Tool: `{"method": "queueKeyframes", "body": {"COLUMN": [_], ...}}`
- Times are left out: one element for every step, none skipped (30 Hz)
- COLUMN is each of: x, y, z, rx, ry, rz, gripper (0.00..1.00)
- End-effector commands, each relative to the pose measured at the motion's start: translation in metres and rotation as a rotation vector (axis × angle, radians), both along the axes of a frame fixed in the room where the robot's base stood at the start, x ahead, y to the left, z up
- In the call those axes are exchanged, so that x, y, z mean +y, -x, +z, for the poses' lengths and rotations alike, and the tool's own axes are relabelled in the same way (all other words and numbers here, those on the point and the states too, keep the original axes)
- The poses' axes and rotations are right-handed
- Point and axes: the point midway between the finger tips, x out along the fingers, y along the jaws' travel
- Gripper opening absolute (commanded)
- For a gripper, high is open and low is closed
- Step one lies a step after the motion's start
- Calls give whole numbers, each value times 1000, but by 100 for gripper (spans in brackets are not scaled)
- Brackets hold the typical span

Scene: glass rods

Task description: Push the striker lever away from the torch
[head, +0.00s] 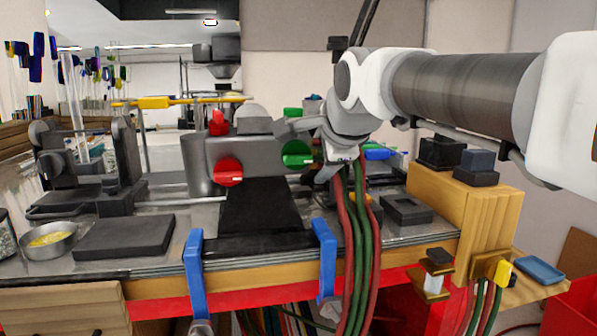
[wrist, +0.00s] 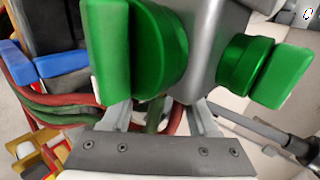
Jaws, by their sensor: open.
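The torch (head: 252,152) is a grey body clamped at the bench's front edge, with red knobs on its left and green knobs on its right. A thin rod with a yellow grip (head: 155,102) runs level behind and left of it; it may be the striker lever, but I cannot tell. In the wrist view my gripper (wrist: 160,112) is open, its two grey fingers apart with nothing clearly held. A large green knob (wrist: 105,50) and another green knob (wrist: 262,70) are just beyond the fingers. In the head view my wrist is at the torch's right side, and the fingertips are hard to make out.
Red and green hoses (head: 357,250) hang down just below my wrist. Two blue clamps (head: 194,275) grip the bench edge. A metal bowl (head: 50,240) and a dark block (head: 125,237) sit at left. A wooden box (head: 470,205) stands at right.

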Motion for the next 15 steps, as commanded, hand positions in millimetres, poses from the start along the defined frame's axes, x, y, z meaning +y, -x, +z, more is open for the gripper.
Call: {"method": "queueKeyframes", "body": {"x": [2,2,3,3,4,4,4,4,5,5,5,5,5,5,5], "y": [-6,-9,-13,-15,-17,-19,-20,-21,-21,-22,-22,-22,-22,-22,-22], "z": [-7,-9,-11,-13,-14,-14,-15,-15,-16,-16,-16,-16,-16,-16,-16], "rx": [2,2,2,2,2,1,0,0,-1,-1,-1,-1,-1,-1,0], "ry": [0,0,0,0,1,0,0,0,0,-1,-1,0,0,0,0], "rz": [0,0,0,1,1,1,1,1,1,1,1,0,0,0,0], "gripper": [60,60,60,60,60,60,60,60,60,60,60,60,60,60,60]}}
